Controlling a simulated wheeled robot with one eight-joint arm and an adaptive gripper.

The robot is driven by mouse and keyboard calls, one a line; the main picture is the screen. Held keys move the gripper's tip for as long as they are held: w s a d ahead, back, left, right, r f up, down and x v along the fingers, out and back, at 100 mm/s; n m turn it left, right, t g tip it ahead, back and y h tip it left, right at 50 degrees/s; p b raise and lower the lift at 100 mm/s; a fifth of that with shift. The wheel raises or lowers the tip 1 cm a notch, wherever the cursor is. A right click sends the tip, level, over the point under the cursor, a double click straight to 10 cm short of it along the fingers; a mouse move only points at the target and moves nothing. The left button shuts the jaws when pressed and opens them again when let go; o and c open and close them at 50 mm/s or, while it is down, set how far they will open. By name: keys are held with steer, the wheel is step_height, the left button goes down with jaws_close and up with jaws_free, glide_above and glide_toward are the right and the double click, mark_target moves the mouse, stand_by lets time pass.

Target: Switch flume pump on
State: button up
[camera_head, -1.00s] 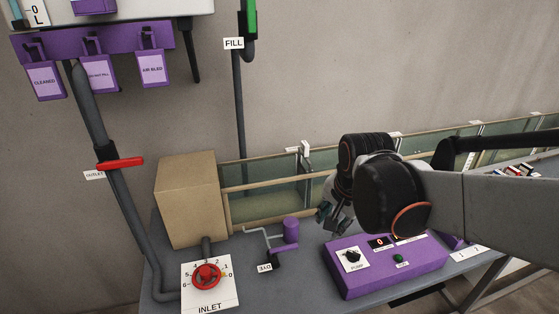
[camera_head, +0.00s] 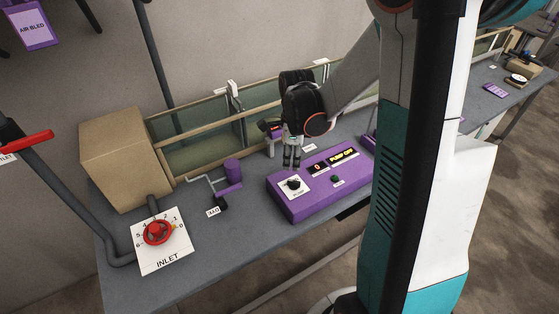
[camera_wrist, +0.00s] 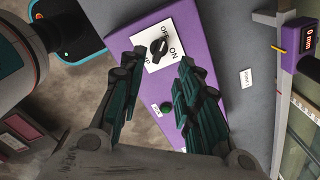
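The purple pump box (camera_head: 325,196) lies on the grey bench, its display reading "0" and "PUMP OFF" (camera_head: 344,158). A black rotary knob (camera_head: 293,183) sits on a white label at its left end, and a green button (camera_head: 336,179) is to the right. My gripper (camera_head: 291,162) is above the box near the knob. In the wrist view my gripper (camera_wrist: 163,62) is open, its fingers apart with nothing between them.
A red inlet valve wheel (camera_head: 158,232), a crank with purple handle (camera_head: 232,170) and a cardboard-coloured block (camera_head: 125,158) stand left of the box. The glass-sided flume (camera_head: 205,140) runs behind. My column blocks the right side of the head view.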

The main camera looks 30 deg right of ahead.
mark_target(294, 181)
steer(key=shift+m, duration=0.8)
steer(key=f+b, duration=0.2)
steer(key=f, duration=0.2)
steer(key=f+b, duration=0.3)
steer(key=d+f+b, duration=0.1)
steer(key=f+b, duration=0.1)
steer(key=f, duration=0.2)
steer(key=shift+f+b, duration=0.3)
steer(key=shift+f, duration=0.05)
jaws_close()
